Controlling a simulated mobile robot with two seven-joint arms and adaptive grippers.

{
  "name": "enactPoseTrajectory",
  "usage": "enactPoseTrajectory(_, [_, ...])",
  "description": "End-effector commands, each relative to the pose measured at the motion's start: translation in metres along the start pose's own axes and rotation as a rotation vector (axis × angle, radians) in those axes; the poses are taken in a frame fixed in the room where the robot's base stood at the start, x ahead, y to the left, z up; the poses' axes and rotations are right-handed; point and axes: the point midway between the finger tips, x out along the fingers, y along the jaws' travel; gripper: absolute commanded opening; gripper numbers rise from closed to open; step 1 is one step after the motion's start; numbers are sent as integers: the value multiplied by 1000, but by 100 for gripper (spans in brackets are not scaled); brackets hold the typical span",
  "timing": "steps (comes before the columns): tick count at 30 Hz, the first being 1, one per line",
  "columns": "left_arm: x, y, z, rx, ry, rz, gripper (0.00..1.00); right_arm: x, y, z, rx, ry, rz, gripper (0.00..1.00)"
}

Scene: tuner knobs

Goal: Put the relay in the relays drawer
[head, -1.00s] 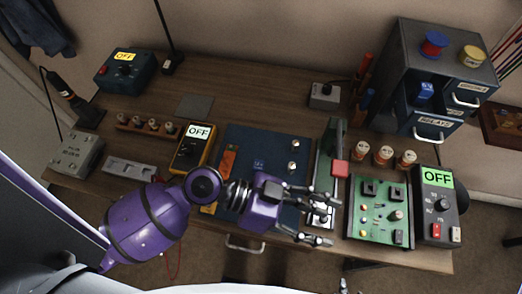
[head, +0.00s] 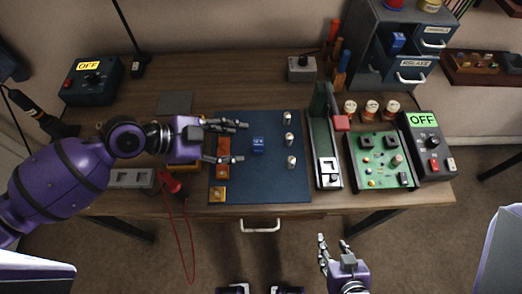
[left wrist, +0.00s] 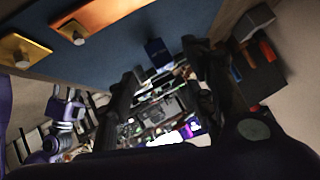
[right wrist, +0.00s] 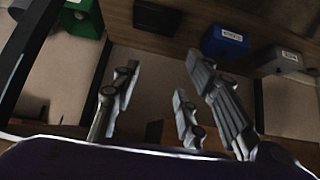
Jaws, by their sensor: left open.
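The relay (head: 258,145) is a small blue block lying on the blue mat (head: 265,185) in the middle of the table. My left gripper (head: 242,142) is open and empty, its fingers pointing right just short of the relay. In the left wrist view the relay (left wrist: 158,52) shows ahead between the spread fingers, apart from them. The relays drawer (head: 414,66) is in the grey cabinet at the back right; it appears pulled out, and a blue block (head: 397,41) shows just above its label. My right gripper (head: 335,242) is open and empty in front of the table.
The back middle of the table is mostly clear.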

Motion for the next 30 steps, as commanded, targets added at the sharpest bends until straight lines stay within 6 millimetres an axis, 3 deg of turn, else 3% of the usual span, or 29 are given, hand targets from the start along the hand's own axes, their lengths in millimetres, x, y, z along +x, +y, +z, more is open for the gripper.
enactPoseTrajectory(16, [66, 5, -4, -1, 3, -1, 48, -9, -5, -17, 3, 13, -11, 40])
enactPoseTrajectory(25, [72, 7, -2, -1, 1, 1, 48, -9, -6, -16, 4, 10, -12, 40])
enactPoseTrajectory(30, [72, 7, -2, -1, 1, 1, 27, -9, -6, -16, 4, 10, -12, 40])
